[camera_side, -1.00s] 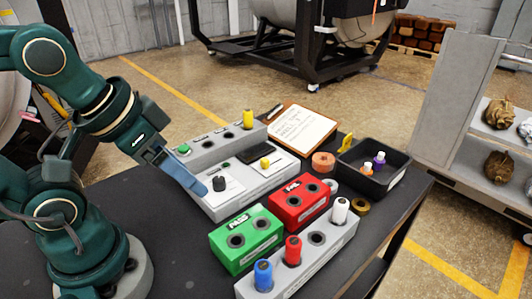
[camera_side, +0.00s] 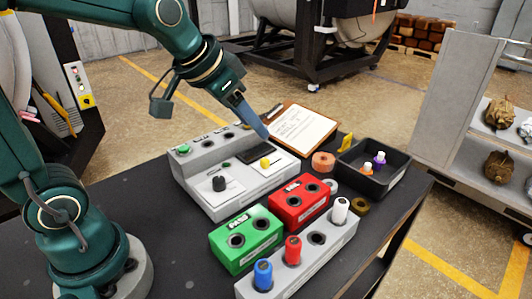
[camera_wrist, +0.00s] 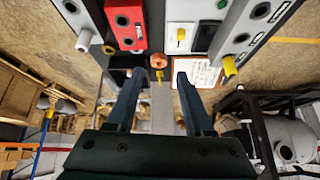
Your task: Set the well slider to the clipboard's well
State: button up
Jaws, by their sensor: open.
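The yellow knob also shows at the top of the wrist view (camera_wrist: 181,34). The clipboard (camera_side: 318,125) lies behind the panel; its handwriting is too small to read surely now. It also shows in the wrist view (camera_wrist: 208,76), partly behind a finger. My gripper (camera_side: 266,136) is open and empty, above the panel's back right edge, apart from the yellow knob. Its two fingers show in the wrist view (camera_wrist: 154,76).
A green block (camera_side: 245,240) and a red block (camera_side: 300,200) stand in front of the panel. A grey rack (camera_side: 320,256) holds blue, red and white pegs. A black tray (camera_side: 385,185) with small pieces and a copper ring (camera_side: 323,160) are at the right.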

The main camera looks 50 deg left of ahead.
jog(key=w+a+f, duration=0.2)
jog(key=w+f, duration=0.2)
jog(key=n+g, duration=0.1)
jog(key=g, duration=0.1)
send_over(264, 159)
jog(key=s, duration=0.2)
jog(key=f, duration=0.4)
jog(key=shift+s+d+f, duration=0.2)
jog(key=shift+f, duration=0.2)
jog(key=shift+x, duration=2.45)
jog(key=shift+s+a, duration=0.1)
grip_shut()
jog(key=shift+a, duration=0.1)
